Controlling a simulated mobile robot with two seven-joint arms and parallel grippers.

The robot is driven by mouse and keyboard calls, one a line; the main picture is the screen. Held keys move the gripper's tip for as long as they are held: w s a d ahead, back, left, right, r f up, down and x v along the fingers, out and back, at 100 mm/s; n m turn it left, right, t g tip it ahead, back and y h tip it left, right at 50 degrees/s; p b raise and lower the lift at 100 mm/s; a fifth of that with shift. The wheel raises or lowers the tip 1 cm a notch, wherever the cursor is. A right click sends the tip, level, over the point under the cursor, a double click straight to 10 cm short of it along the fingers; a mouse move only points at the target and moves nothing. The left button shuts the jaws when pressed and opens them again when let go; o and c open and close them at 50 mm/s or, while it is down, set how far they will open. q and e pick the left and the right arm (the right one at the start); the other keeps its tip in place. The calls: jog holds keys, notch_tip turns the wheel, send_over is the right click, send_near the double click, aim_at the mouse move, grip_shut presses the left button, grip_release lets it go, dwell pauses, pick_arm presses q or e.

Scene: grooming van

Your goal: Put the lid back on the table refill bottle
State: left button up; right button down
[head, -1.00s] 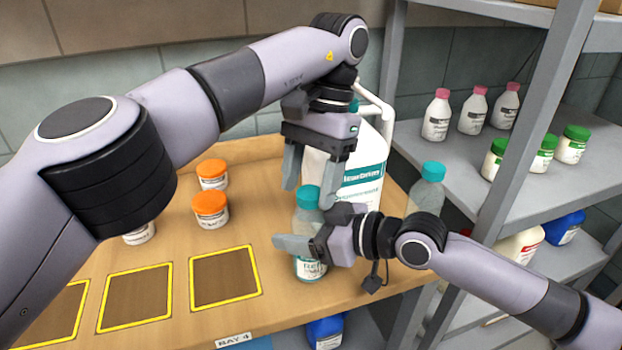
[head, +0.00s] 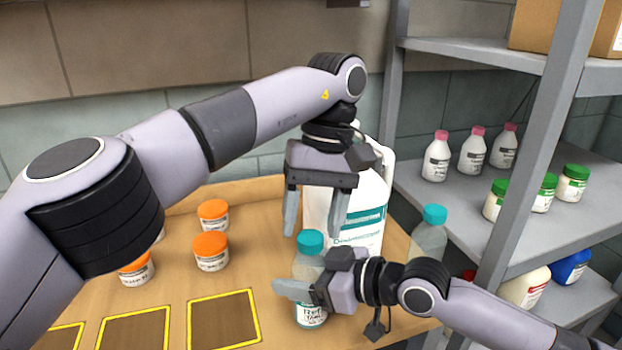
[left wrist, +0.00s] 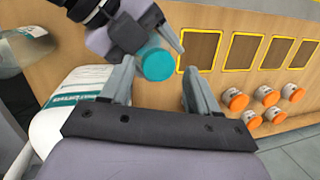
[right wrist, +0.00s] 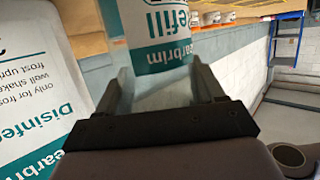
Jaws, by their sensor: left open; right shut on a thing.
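The refill bottle (head: 310,313) is clear with a white and teal label, and stands upright on the table at the front. Its teal lid (head: 311,242) sits on top of the neck; whether it is fully seated I cannot tell. My right gripper (head: 290,288) is shut around the bottle's body below the lid; the label fills the upper middle of the right wrist view (right wrist: 160,35). My left gripper (head: 313,228) is open, pointing down just above the lid. The lid also shows in the left wrist view (left wrist: 157,64), beyond and between the spread fingers.
A large white jug (head: 366,215) stands right behind the bottle. Another teal-capped bottle (head: 430,240) is to the right. Orange-lidded jars (head: 211,252) and yellow-framed squares (head: 224,320) are on the left. A grey shelf rack (head: 470,190) with bottles and jars stands at right.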

pick_arm(q)
jog(key=n, duration=0.3)
jog(key=r+n, duration=0.1)
jog(key=n, duration=0.8)
jog(key=shift+r+t+h, duration=0.3)
jog(key=shift+r, duration=0.1)
jog(key=n, duration=0.3)
jog(key=r+n, duration=0.1)
jog(key=n, duration=0.6)
jog(key=shift+a+r+t, duration=0.1)
jog(key=shift+r+t, duration=0.2)
jog(key=n, duration=0.4)
jog(key=shift+r+n+h, duration=0.3)
jog(key=shift+n, duration=0.1)
jog(key=n, duration=0.3)
jog(key=r+n, duration=0.1)
jog(key=n, duration=0.1)
jog(key=shift+s+n+t, duration=0.1)
jog(key=shift+n+t, duration=0.2)
jog(key=shift+n, duration=0.1)
jog(key=n, duration=0.4)
jog(key=shift+r, duration=0.35)
jog(key=n, duration=0.5)
jog(key=shift+s+r+h, duration=0.2)
jog(key=shift+r+h, duration=0.1)
jog(key=shift+r, duration=0.05)
